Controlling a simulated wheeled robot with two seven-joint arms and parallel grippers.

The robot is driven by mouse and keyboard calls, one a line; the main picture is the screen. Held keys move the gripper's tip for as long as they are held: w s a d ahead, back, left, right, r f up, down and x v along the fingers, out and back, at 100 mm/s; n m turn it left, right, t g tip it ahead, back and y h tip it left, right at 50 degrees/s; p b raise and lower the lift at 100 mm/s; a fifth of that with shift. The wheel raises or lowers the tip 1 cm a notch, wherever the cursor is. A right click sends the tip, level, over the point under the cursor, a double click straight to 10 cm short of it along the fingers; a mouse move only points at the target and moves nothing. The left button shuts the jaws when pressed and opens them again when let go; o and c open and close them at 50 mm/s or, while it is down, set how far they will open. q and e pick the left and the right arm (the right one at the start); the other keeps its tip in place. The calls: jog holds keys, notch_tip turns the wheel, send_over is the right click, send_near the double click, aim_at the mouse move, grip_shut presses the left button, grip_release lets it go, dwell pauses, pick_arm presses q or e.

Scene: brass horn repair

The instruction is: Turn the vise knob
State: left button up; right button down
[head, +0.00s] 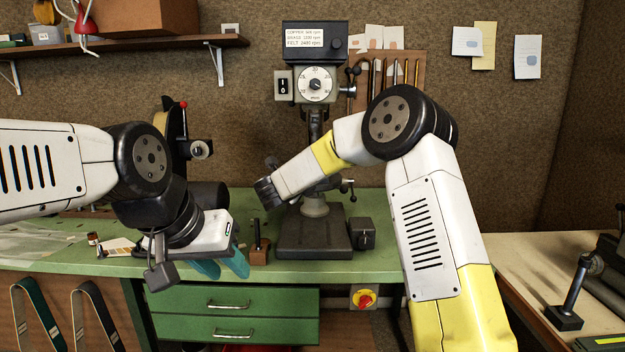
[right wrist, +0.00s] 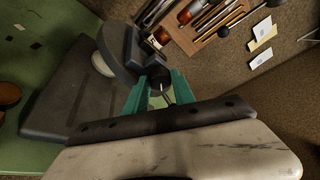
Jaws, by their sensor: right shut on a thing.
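My right gripper (right wrist: 155,98) has its teal fingers closed around a small dark knob (right wrist: 157,78), in the right wrist view. The knob is at the edge of a dark part of the drill press; I take it to be the vise knob, but the vise itself is hard to make out. In the head view my right forearm crosses in front of the drill press (head: 316,85), and the right fingers and knob are hidden. My left gripper (head: 222,266) hangs at the bench's front edge, pointing down, its teal fingers apart and empty.
A small block with an upright pin (head: 259,244) stands between my left gripper and the drill press base (head: 310,238). Tools hang in a rack (head: 405,75) behind the press. A red emergency switch (head: 365,299) is below the green bench (head: 385,262).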

dwell(0.4)
jog(key=c, duration=1.1)
grip_release()
jog(key=shift+o, duration=0.2)
jog(key=v, duration=0.7)
jog(key=shift+s+r, duration=0.15)
jog(key=shift+s, duration=0.25)
